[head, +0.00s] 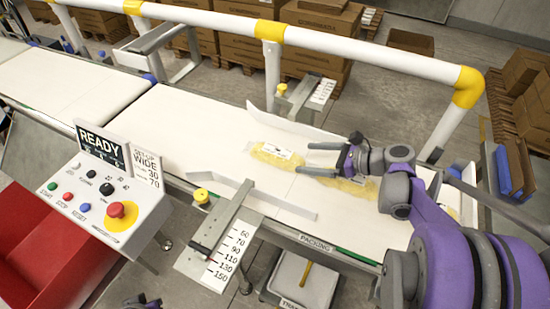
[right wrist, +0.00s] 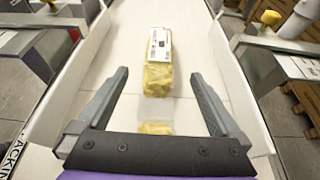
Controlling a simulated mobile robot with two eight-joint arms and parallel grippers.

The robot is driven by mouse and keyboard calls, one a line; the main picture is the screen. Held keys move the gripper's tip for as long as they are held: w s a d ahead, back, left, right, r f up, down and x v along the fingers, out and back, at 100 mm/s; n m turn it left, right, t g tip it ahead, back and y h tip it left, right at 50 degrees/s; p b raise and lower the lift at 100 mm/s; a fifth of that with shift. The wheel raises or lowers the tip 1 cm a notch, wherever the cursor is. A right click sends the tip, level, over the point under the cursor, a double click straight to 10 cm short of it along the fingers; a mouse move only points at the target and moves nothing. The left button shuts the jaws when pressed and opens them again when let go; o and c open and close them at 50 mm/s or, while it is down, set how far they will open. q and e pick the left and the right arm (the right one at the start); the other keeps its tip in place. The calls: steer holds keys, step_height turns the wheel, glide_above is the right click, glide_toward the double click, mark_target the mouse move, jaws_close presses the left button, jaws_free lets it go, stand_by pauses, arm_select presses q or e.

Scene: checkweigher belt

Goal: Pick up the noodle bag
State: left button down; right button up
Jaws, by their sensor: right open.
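A clear noodle bag with yellow contents and a white label (head: 270,156) lies flat on the white belt between the angled guide rails. It also shows in the right wrist view (right wrist: 158,76), ahead of my fingers and roughly centred between them. My right gripper (head: 308,159) is open and empty above the belt, just right of this bag. A second yellow bag (head: 352,190) lies under the right gripper; the gripper partly hides it, and its end shows in the wrist view (right wrist: 155,128). Part of my left arm (head: 142,301) shows at the bottom edge; its jaws are unclear.
Guide rails (head: 265,198) flank the bag on both sides. A white and yellow pipe rail (head: 350,54) runs behind the belt. A control box with a red button (head: 122,214) and a red bin (head: 60,265) stand at the left. The belt (head: 180,120) left of the bag is clear.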

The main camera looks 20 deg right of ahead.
mark_target(282, 156)
steer(key=x, duration=0.3)
steer(key=shift+a, duration=0.25)
steer(key=x, duration=0.6)
steer(key=shift+w+d, duration=0.1)
steer(key=shift+r, duration=0.1)
jaws_close()
